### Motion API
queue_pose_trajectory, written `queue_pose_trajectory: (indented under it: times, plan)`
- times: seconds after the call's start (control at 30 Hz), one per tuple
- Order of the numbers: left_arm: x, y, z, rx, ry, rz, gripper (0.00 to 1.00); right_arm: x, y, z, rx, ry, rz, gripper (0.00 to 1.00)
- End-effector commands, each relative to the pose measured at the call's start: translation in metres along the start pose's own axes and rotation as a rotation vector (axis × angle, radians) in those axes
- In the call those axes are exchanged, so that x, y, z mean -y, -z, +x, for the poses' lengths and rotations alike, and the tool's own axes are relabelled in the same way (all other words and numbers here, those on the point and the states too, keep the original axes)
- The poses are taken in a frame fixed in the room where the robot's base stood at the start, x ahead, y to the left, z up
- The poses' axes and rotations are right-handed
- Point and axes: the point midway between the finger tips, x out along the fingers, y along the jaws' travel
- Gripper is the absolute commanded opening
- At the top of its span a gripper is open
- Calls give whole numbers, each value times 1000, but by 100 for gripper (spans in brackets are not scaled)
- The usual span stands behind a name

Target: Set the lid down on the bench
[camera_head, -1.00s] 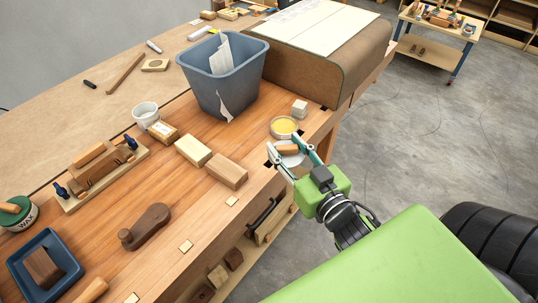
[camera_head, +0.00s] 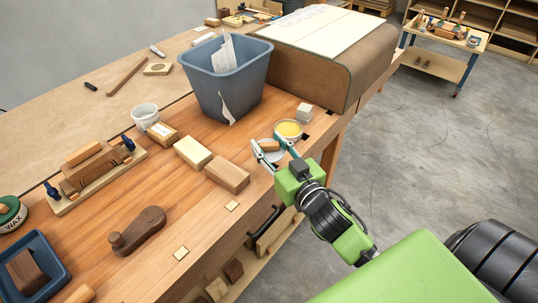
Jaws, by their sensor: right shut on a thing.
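My right gripper (camera_head: 268,144) is shut on the lid (camera_head: 272,156), a pale round disc with a brown wooden grip on top. The fingers stand on both sides of this grip and partly hide the lid. The lid is over the front part of the wooden bench (camera_head: 215,130), just left of and nearer than the open tin (camera_head: 289,131) with yellow contents. I cannot tell whether the lid touches the bench top. My left gripper is not in view.
A wooden block (camera_head: 227,174) lies left of the lid. A blue-grey bin (camera_head: 227,85) stands behind it, and small pale blocks (camera_head: 304,112) sit beyond the tin. A large brown curved form (camera_head: 330,70) is at the back right. The bench's front edge is close by.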

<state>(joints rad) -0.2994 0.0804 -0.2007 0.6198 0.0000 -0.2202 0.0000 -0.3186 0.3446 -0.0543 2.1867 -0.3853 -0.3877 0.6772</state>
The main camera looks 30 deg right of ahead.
Motion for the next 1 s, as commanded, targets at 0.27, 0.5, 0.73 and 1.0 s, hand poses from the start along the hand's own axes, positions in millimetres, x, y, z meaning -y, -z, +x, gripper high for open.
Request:
queue_pose_trajectory:
  times: [0.27, 0.5, 0.73, 1.0]
  plan:
    - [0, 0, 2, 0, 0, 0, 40, -8, -20, 17, -1, -1, -1, 23]
    - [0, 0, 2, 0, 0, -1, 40, -8, -50, 18, 0, -1, 2, 23]
    - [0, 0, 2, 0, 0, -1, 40, -7, -50, 18, -1, 0, 0, 23]
    - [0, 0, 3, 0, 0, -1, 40, -7, -53, 18, 0, 0, 1, 54]
